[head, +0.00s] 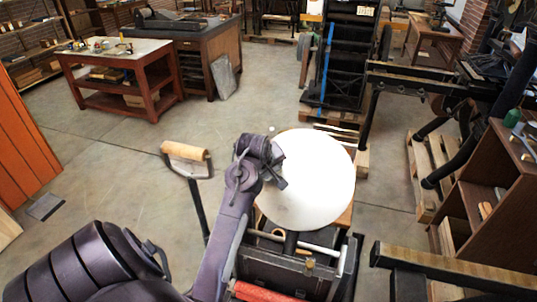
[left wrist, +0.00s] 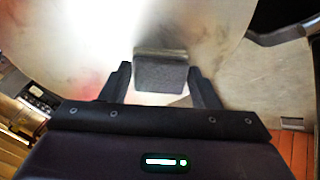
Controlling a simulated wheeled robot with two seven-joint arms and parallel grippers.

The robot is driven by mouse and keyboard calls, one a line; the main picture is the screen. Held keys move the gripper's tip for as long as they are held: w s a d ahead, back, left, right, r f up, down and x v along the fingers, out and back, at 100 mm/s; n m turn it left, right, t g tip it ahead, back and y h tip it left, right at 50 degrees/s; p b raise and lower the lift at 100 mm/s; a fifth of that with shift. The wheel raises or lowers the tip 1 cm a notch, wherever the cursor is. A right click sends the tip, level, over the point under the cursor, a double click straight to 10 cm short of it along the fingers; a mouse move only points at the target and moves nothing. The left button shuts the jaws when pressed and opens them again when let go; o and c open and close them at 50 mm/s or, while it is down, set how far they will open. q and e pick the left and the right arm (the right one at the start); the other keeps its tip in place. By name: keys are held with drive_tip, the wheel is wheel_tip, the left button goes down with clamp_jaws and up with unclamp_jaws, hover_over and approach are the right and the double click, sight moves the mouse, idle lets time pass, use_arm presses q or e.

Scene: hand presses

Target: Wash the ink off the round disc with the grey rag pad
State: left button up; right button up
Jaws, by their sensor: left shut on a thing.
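The round disc (head: 318,180) is a large pale plate on top of the press, tilted toward me in the head view. In the left wrist view the disc (left wrist: 90,45) fills the upper part, with a faint reddish smear at its lower left and a bright glare. My left gripper (head: 277,172) is at the disc's left edge. In the left wrist view it is shut on the grey rag pad (left wrist: 160,74), which lies over the disc's face; whether it touches cannot be told. My right gripper is not in view.
A wooden-handled lever (head: 186,158) rises left of my arm. A red workbench (head: 115,70) stands far left, a wooden shelf unit (head: 490,190) at right. Open floor lies to the left.

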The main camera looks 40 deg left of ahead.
use_arm(q)
drive_tip(key=shift+w+d+r, duration=0.6)
drive_tip(key=shift+w+d, duration=1.5)
drive_tip(key=shift+d, duration=0.2)
drive_tip(key=shift+w+d+r, duration=0.65)
drive_tip(key=shift+w+d, duration=1.45)
drive_tip(key=shift+d, duration=0.25)
drive_tip(key=shift+w+d+r, duration=0.6)
drive_tip(key=shift+w+d, duration=1.5)
drive_tip(key=shift+d, duration=0.2)
drive_tip(key=shift+s+a, duration=1.2)
drive_tip(key=shift+a, duration=1.3)
drive_tip(key=shift+s+a, duration=1.25)
drive_tip(key=shift+a, duration=1.25)
drive_tip(key=shift+s+a, duration=1.2)
drive_tip(key=shift+a, duration=1.3)
